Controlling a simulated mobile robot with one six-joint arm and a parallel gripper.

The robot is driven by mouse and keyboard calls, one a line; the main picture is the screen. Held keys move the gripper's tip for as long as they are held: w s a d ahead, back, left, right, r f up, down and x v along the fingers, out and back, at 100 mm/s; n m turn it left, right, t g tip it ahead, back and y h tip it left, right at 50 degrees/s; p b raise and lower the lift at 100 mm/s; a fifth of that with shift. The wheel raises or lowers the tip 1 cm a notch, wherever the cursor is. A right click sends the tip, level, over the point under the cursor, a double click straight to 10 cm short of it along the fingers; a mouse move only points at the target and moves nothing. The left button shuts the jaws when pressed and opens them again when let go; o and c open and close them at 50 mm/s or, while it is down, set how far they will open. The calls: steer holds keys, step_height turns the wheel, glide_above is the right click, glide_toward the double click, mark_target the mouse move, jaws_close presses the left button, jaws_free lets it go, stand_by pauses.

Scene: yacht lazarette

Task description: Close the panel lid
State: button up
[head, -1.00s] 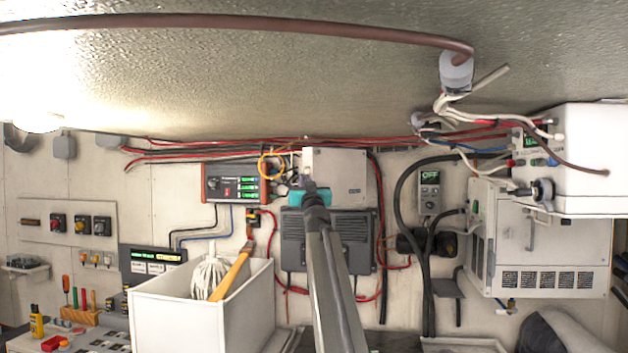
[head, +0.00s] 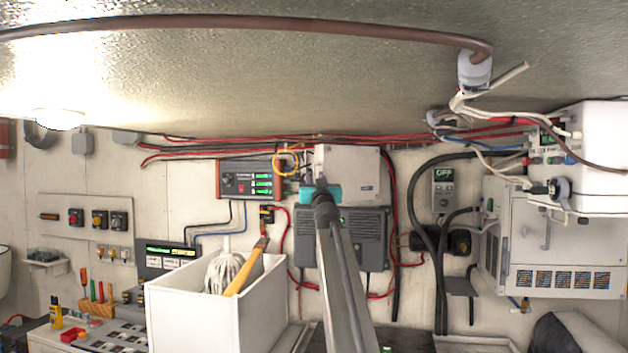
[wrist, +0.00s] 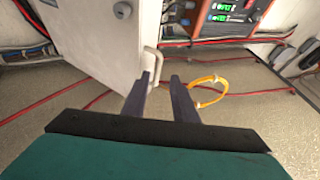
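A white panel box (head: 350,172) is fixed to the wall, above a dark grey finned unit. In the wrist view its white lid (wrist: 105,40) shows at upper left, with a pale handle (wrist: 153,60) on its edge. Whether the lid stands ajar is hard to tell. My gripper (wrist: 160,78), with a teal body, is open. Its two dark fingers are apart, with the handle just beyond the tips, nearer the left finger. Nothing is clearly between the fingers. In the head view my gripper (head: 308,182) is at the lower left of the box, its fingers small.
An orange cable loop (wrist: 208,92) hangs close to the right finger. An orange-framed device with green displays (head: 248,180) is left of the box. Red cables run along the wall. A white bin (head: 190,310) with a mop and wooden handle stands lower left.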

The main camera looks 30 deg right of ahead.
steer(key=shift+s, duration=0.1)
steer(key=b+v, duration=0.4)
steer(key=v, duration=0.9)
steer(key=shift+s+f, duration=0.2)
steer(key=shift+s, duration=0.05)
steer(key=shift+c, duration=0.5)
